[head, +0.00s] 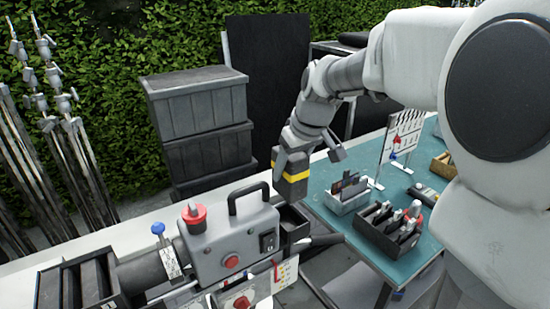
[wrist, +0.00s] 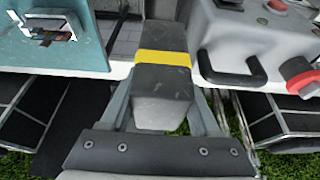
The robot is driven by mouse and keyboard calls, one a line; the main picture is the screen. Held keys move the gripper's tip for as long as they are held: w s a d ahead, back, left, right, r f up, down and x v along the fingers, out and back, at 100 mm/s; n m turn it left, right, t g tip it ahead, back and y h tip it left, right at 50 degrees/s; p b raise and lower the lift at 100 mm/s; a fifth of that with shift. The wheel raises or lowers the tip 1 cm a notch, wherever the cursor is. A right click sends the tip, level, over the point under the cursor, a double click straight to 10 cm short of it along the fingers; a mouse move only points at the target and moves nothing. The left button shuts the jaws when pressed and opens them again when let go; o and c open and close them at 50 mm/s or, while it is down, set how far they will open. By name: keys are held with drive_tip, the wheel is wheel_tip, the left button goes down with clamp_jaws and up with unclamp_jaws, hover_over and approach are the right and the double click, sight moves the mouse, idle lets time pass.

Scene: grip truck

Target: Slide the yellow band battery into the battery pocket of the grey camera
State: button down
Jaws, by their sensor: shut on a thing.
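The yellow band battery (head: 291,187) is a dark grey block with a yellow stripe. My gripper (head: 291,160) is shut on it and holds it in the air, just behind and right of the grey camera (head: 228,247). The camera has a black top handle and red knobs. A dark open-topped box at the camera's right rear (head: 290,222) looks like the battery pocket; the battery is above it and apart from it. In the wrist view the battery (wrist: 161,92) lies between my fingers, with the camera (wrist: 258,35) to its right. The pocket's inside is hidden.
A teal table (head: 330,178) stands to the right, with a white bin (head: 348,200) and a black tray (head: 385,240) of small items. Grey crates (head: 196,105) are stacked behind. Metal stands (head: 45,150) lean at the left. Another open dark box (head: 75,290) sits at the front left.

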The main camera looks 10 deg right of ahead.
drive_tip(key=shift+w+f, duration=0.35)
drive_tip(key=shift+f, duration=0.25)
drive_tip(key=shift+f+b, duration=2.05)
drive_tip(key=shift+f, duration=0.3)
drive_tip(key=shift+f, duration=0.2)
drive_tip(key=shift+f+b, duration=0.35)
drive_tip(key=shift+b, duration=0.1)
drive_tip(key=shift+f, duration=0.25)
drive_tip(key=shift+f+b, duration=1.8)
drive_tip(key=shift+f, duration=0.15)
drive_tip(key=shift+c, duration=0.2)
unclamp_jaws()
drive_tip(key=shift+s, duration=0.1)
